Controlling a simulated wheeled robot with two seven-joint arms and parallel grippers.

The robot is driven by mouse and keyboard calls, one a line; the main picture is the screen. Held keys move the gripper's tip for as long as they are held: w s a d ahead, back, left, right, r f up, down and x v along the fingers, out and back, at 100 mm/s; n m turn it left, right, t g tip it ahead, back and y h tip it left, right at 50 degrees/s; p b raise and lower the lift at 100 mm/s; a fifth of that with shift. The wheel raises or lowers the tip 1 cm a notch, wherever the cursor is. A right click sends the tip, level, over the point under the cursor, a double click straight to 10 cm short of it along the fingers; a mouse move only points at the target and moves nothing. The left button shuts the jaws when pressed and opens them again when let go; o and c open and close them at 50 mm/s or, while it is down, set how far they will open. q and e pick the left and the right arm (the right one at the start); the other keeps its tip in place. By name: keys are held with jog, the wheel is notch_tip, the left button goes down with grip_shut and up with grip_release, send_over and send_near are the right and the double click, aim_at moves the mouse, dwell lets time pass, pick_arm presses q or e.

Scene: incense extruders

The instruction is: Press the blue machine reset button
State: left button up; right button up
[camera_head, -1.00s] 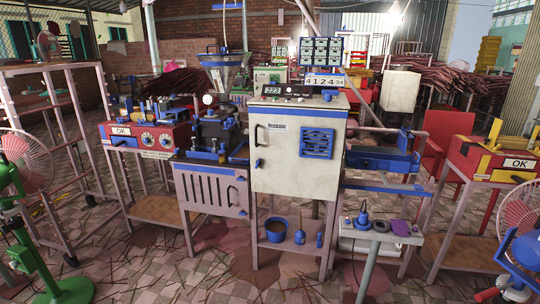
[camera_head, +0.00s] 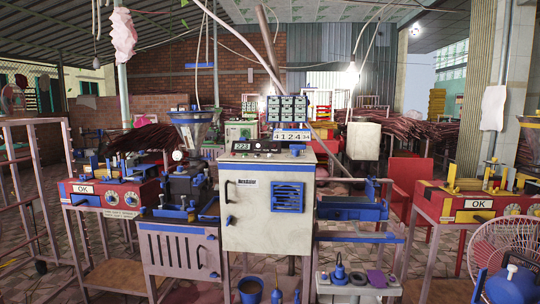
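The extruder machine's white cabinet (camera_head: 250,232) stands in the middle of the view, with a blue vent grille on its front. A small blue button (camera_head: 297,148) sits at the right of the cabinet's top, beside a black panel (camera_head: 255,147) with a small lit display. I take it for the reset button; no label on it is readable. Whether it is pressed in cannot be told at this size. Neither of my grippers is in view.
A small stand (camera_head: 355,286) with loose parts is in front at the right. A pink fan (camera_head: 505,245) is at the lower right. A blue bucket (camera_head: 250,289) is below.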

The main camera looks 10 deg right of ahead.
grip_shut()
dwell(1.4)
